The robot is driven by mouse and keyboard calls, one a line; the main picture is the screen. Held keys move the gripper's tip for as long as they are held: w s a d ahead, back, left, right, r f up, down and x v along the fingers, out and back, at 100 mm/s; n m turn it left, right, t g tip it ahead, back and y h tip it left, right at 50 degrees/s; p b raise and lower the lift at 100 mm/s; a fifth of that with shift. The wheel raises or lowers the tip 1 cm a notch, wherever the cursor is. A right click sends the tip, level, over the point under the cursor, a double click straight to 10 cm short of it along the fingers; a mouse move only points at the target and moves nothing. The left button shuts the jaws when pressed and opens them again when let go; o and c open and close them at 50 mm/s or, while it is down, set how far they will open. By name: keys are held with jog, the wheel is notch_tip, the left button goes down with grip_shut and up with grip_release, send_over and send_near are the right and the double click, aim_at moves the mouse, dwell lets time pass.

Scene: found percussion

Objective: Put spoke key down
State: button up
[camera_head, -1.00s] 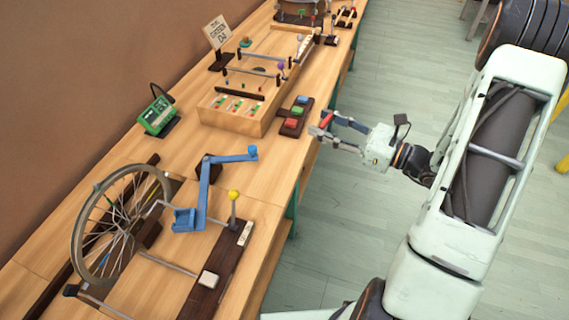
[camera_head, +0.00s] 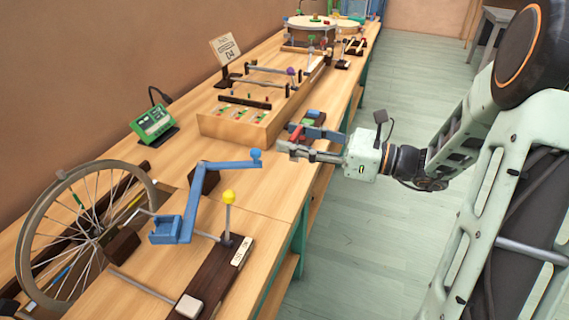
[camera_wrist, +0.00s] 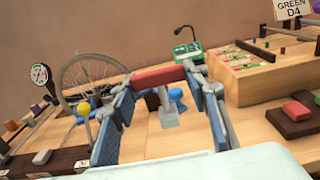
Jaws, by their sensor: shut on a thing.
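My gripper (camera_head: 301,147) is over the bench's right edge in the head view, beside the wooden box's near end. It is shut on the spoke key (camera_wrist: 160,77), a red bar that lies crosswise between the fingertips in the wrist view. The spoke key also shows as a small red piece at the fingertips in the head view (camera_head: 297,133). A grey part hangs below the red bar in the wrist view; I cannot tell whether it belongs to the key. The key is held above the wooden bench (camera_head: 262,195), and no contact with the top shows.
A spoked wheel (camera_head: 40,205) and a blue crank (camera_head: 192,200) stand at the near left. A yellow-topped post (camera_head: 229,197) rises from a dark base. A green device (camera_head: 153,123) sits near the wall. A wooden box (camera_head: 235,126) stands beyond. Bare bench lies between crank and box.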

jog(key=w+f+b, duration=0.1)
jog(key=w+f, duration=0.1)
jog(key=w, duration=0.1)
jog(key=w+a+f+b, duration=0.1)
jog(key=w+f, duration=0.2)
jog(key=w, duration=0.1)
jog(key=w+a+f+b, duration=0.1)
jog(key=w+f, duration=0.2)
jog(key=shift+w, duration=0.2)
jog(key=shift+w+a+f+b, duration=0.1)
jog(key=shift+w+f+b, duration=0.15)
jog(key=shift+f+b, duration=0.1)
jog(key=shift+w+f+b, duration=0.1)
jog(key=shift+f+b, duration=0.6)
jog(key=shift+f, duration=0.9)
jog(key=shift+f, duration=0.15)
jog(key=o, duration=1.3)
jog(key=shift+c, duration=0.2)
